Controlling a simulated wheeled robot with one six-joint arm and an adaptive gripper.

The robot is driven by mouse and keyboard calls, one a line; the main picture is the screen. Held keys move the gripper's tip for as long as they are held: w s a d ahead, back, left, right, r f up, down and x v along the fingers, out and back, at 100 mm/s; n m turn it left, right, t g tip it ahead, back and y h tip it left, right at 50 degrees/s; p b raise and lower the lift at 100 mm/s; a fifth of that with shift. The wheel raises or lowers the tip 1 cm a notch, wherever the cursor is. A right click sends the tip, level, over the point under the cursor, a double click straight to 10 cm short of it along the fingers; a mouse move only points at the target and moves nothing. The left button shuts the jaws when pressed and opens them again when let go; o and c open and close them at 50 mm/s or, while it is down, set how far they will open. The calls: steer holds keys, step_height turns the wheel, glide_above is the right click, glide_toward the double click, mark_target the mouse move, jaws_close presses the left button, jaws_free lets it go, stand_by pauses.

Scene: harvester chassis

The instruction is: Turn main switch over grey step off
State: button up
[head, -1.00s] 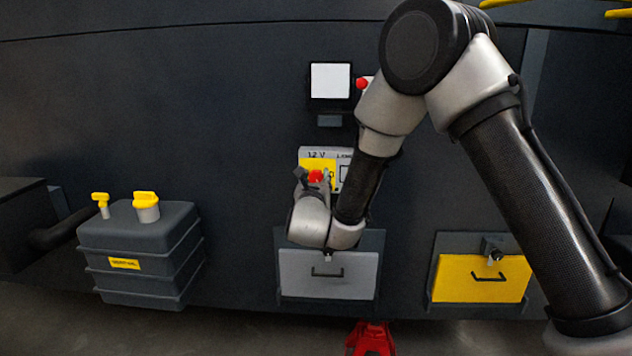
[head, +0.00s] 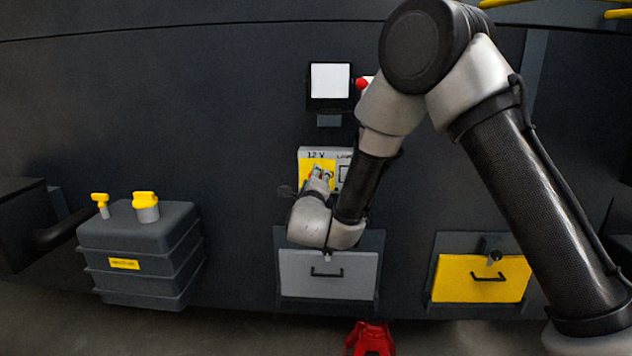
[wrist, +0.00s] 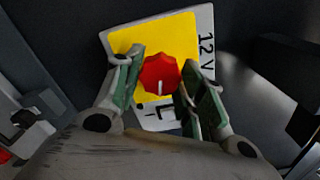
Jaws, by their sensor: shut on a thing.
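The main switch is a red rotary knob (wrist: 160,76) with a white mark, on a yellow plate (wrist: 122,40) labelled 12 V. The yellow plate also shows in the head view (head: 308,166), above the grey step (head: 328,288). My gripper (wrist: 162,82) is shut on the red knob, with one finger on each side of it. In the wrist view the white mark points down toward my palm. In the head view my gripper (head: 319,178) covers most of the knob.
A white square panel (head: 330,80) with a red button (head: 362,83) beside it is above the switch. A grey tank (head: 140,250) with yellow caps stands at the left. A yellow step (head: 480,288) is at the right. A red object (head: 370,340) is on the floor below.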

steer(key=shift+n, duration=1.5)
steer(key=o, duration=1)
steer(key=s, duration=1.2)
steer(key=shift+a, duration=0.2)
